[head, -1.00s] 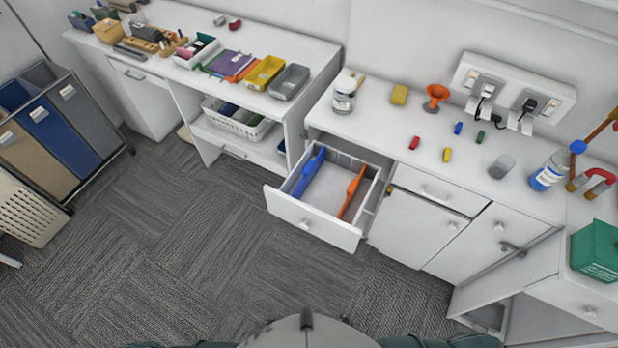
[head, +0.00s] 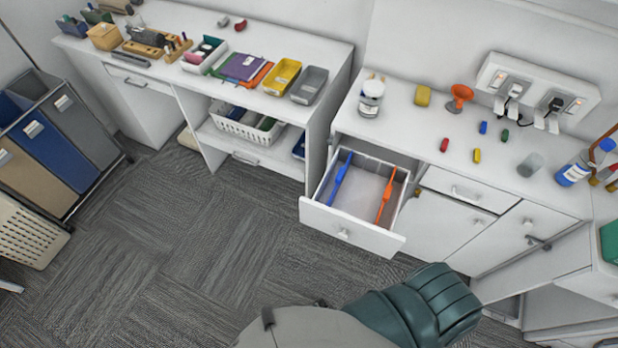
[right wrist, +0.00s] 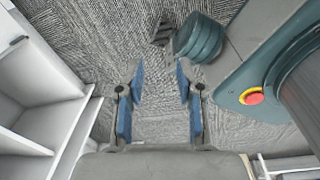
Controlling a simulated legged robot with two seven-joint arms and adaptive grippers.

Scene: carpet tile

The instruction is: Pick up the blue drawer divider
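The blue drawer divider (head: 341,178) stands along the left side inside an open white drawer (head: 342,226) in the head view. My right gripper (right wrist: 160,75) shows in the right wrist view with its two blue-padded fingers apart and only carpet seen between them. It is open and empty. The divider is not seen in the right wrist view. My right gripper's fingers are not seen in the head view, and my left gripper is in neither view.
An orange divider (head: 386,196) stands on the drawer's right side. The countertop above holds a white-lidded jar (head: 371,97), an orange funnel (head: 459,98) and small coloured blocks. White shelving (right wrist: 35,105) lies left of my right gripper. Carpet before the drawer is clear.

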